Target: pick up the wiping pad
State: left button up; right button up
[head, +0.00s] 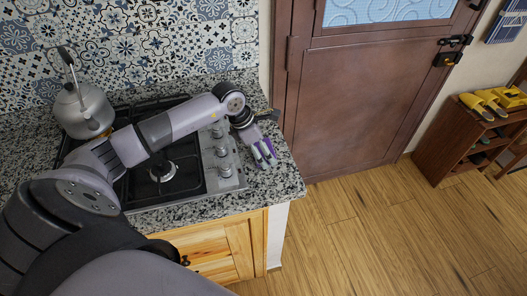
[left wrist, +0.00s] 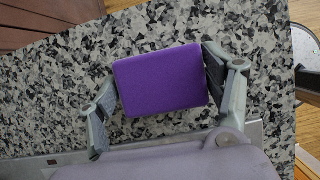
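The wiping pad is a purple block (left wrist: 162,80) over the speckled granite counter in the left wrist view. In the head view it is a small purple patch (head: 267,147), mostly hidden by the fingers. My left gripper (head: 264,155) reaches down to the counter's right end. In the left wrist view its fingers (left wrist: 160,85) stand wide apart, one on each side of the pad. The right finger is very close to the pad's edge; a narrow gap shows at the left finger. I cannot tell whether the pad is lifted. My right gripper is not in view.
The stove (head: 160,160) with its knobs lies left of the gripper. A steel kettle (head: 84,108) stands at the back left. Right of the granite counter (head: 285,185) are a brown door (head: 355,90), open wooden floor (head: 380,230) and a shelf (head: 450,150).

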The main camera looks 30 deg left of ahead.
pick_arm(q)
jog(key=c, duration=0.4)
jog(key=shift+c, duration=0.3)
jog(key=shift+r, duration=0.15)
notch_tip(320, 180, up, 20)
jog(key=b, duration=0.4)
